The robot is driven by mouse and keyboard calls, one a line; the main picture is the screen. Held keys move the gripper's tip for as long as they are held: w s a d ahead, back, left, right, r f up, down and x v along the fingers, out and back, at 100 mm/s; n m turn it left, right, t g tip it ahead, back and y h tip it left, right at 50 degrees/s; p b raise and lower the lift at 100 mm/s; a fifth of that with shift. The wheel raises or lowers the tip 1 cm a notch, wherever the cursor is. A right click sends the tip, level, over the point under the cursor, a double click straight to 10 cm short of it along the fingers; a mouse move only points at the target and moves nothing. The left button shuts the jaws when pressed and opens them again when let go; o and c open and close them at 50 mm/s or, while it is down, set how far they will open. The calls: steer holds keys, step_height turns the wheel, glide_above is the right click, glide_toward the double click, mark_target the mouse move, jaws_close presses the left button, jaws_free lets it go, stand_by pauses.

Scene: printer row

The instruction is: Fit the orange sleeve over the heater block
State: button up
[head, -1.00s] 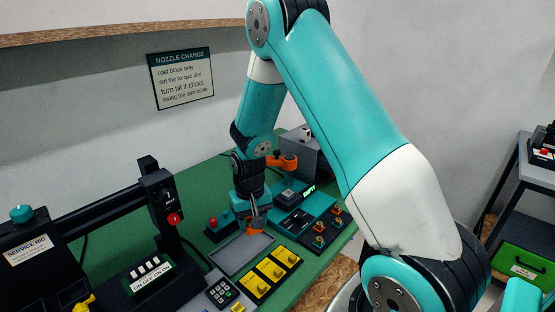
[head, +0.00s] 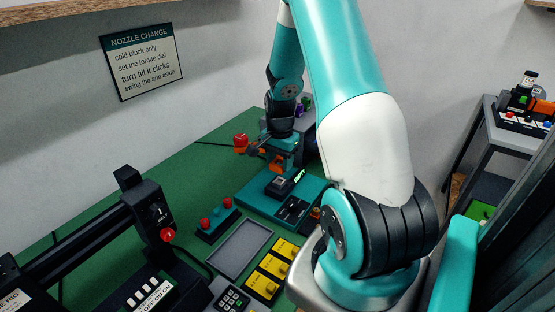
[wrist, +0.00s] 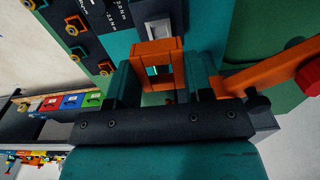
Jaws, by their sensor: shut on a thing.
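My gripper (head: 281,152) is shut on the orange sleeve (head: 276,162), over the back part of the teal base (head: 252,191). In the wrist view the sleeve (wrist: 140,53) is a square orange frame between the two fingers of the gripper (wrist: 160,82), and its opening shows. A small pale grey block (wrist: 158,29), which looks like the heater block, shows just beyond the sleeve's far edge. In the head view a dark block with a grey top (head: 279,183) stands on the teal base, just below the sleeve. I see a gap there; the sleeve does not look seated on it.
An orange swing arm with a red knob (head: 240,141) is close beside my gripper; it also shows in the wrist view (wrist: 268,80). An empty grey tray (head: 240,249), a red-button box (head: 217,219) and yellow switches (head: 272,268) are in front. The green bench at left is clear.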

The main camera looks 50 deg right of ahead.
mark_target(279, 183)
steer(key=shift+f+b, duration=1.4)
steer(key=shift+f, duration=0.6)
steer(key=shift+a+f+b, duration=0.1)
steer(key=shift+f+b, duration=0.55)
steer(key=shift+f, duration=0.5)
steer(key=o, duration=0.9)
steer(key=shift+o, duration=0.2)
steer(key=shift+r, duration=0.1)
step_height(279, 183, up, 17)
steer(key=b, duration=0.1)
steer(key=shift+r, duration=0.1)
